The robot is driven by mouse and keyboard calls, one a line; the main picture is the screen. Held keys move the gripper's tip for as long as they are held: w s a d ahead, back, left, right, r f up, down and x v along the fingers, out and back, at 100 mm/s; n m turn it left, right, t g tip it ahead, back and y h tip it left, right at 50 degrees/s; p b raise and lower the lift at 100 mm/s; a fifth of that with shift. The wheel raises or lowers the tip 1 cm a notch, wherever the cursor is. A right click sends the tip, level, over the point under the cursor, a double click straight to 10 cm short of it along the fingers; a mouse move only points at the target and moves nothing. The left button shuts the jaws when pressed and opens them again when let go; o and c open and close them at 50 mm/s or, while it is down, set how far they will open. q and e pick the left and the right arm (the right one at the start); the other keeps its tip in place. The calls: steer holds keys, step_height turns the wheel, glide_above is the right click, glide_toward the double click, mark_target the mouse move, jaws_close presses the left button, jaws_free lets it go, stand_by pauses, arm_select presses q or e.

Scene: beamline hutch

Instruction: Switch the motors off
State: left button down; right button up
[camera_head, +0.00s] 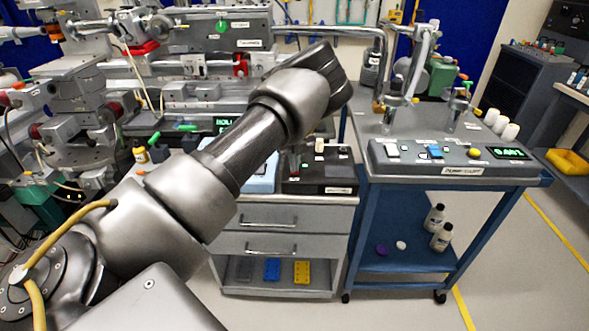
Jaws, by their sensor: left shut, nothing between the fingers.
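My left arm reaches from the lower left to the upper middle. Its dark gripper (335,78) is shut and empty, above and behind the drawer unit, left of the cart. A grey control panel (460,170) lies on the cart at the right. It carries a white switch (392,150), a blue switch (435,151), a yellow button (474,153) and a green lit display (507,153). A black box (322,187) with small controls stands on the drawer unit, partly behind my arm. Labels are too small to read, so I cannot tell which control is for the motors. My right gripper is out of view.
Beamline equipment (90,130) with cables crowds the left and back. Pipes (388,60) rise behind the cart (450,262), which holds bottles (433,218) on its lower shelf. The floor (540,260) at the lower right is clear.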

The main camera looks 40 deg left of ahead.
arm_select(q)
step_height(320, 180, up, 7)
steer(key=p, duration=0.6)
stand_by(0.3)
steer(key=shift+f, duration=0.1)
stand_by(0.3)
